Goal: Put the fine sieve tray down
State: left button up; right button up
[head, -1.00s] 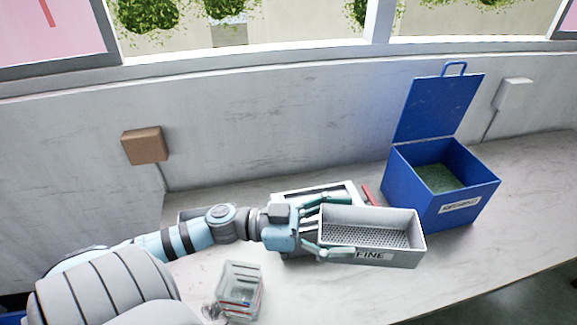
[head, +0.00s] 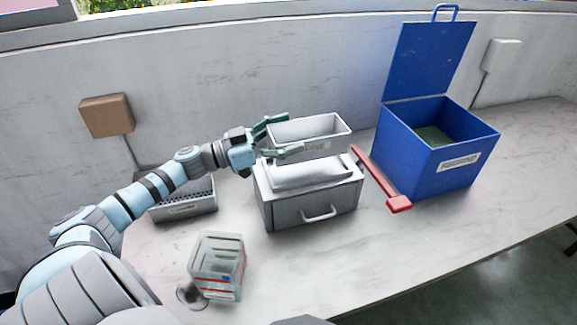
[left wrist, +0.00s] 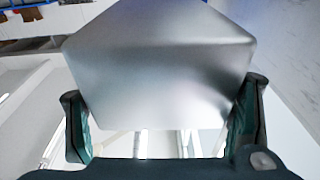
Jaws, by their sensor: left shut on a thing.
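The fine sieve tray (head: 338,141) is a grey, open-topped metal tray in the head view. It is held above the white drawer unit, and its front label is too blurred to read now. My left gripper (head: 279,138) is shut on the tray's left end, one finger on the far side and one on the near side. In the left wrist view the tray's smooth metal end (left wrist: 160,75) fills the space between the two fingers (left wrist: 160,118). The tray's inside floor is mostly hidden. My right gripper is not in view.
The white drawer unit (head: 325,200) stands below the tray. Another perforated tray (head: 186,211) sits left, partly behind my arm. A clear container (head: 217,265) stands in front. A red-handled tool (head: 378,178) lies beside the blue open-lidded bin (head: 425,165). The front right bench (head: 400,245) is clear.

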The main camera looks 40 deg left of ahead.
pick_arm(q)
notch_tip(320, 180, down, 6)
jog(key=shift+d+r+b, duration=0.1)
jog(key=shift+b, duration=0.75)
jog(key=shift+f, duration=0.2)
jog(key=o, duration=1.9)
jog(key=shift+r, duration=0.2)
jog(key=shift+s+a, duration=0.2)
jog(key=shift+s, duration=0.1)
jog(key=p+v, duration=0.4)
jog(key=v, duration=0.7)
jog(key=shift+s+a+f, duration=0.1)
jog(key=shift+s+a, duration=0.05)
